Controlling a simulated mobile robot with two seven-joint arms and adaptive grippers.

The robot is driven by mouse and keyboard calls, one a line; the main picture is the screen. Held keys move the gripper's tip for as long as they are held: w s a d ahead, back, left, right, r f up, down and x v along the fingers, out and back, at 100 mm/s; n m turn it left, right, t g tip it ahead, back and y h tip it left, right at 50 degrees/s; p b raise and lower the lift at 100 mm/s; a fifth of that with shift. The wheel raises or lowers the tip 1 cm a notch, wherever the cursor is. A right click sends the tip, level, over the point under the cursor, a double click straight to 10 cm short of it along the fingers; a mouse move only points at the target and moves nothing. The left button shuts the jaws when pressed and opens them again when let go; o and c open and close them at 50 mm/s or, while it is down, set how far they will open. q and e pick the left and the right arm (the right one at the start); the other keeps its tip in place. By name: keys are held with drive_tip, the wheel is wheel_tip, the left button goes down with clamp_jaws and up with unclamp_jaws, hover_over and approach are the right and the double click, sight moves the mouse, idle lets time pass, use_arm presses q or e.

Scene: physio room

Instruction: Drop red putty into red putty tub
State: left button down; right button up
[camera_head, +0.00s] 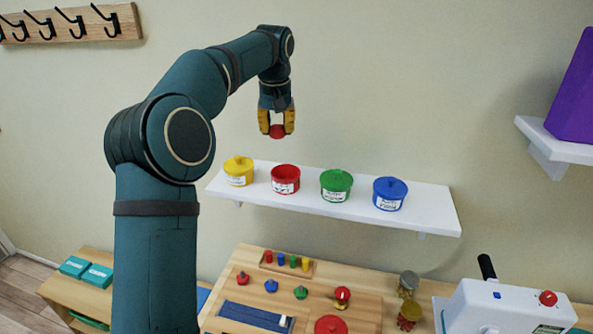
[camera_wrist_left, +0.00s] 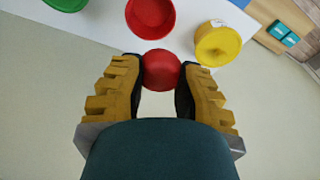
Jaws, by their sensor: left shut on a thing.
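My left gripper (camera_head: 276,122) is shut on the red putty (camera_head: 277,131), a red ball held between its yellow fingers, above the wall shelf. In the left wrist view the fingers (camera_wrist_left: 161,85) press the red putty (camera_wrist_left: 162,70) from both sides. The red putty tub (camera_head: 285,180) stands open on the shelf, without a lid, below the gripper and slightly right in the head view. It also shows in the left wrist view (camera_wrist_left: 150,16), just beyond the ball. A red lid (camera_head: 331,325) lies on the table below. My right gripper is not in view.
Jars (camera_head: 408,284) and a pegboard stand on the table below. A purple object (camera_head: 575,95) sits on a right-hand shelf.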

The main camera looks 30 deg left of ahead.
use_arm(q)
drive_tip(key=shift+f, duration=2.9)
drive_tip(key=c, duration=0.7)
unclamp_jaws()
drive_tip(key=shift+c, duration=0.2)
drive_tip(key=r, duration=0.4)
drive_tip(key=s+r, duration=0.1)
drive_tip(key=r, duration=0.7)
drive_tip(key=shift+s+d, duration=0.3)
drive_tip(key=shift+d, duration=0.1)
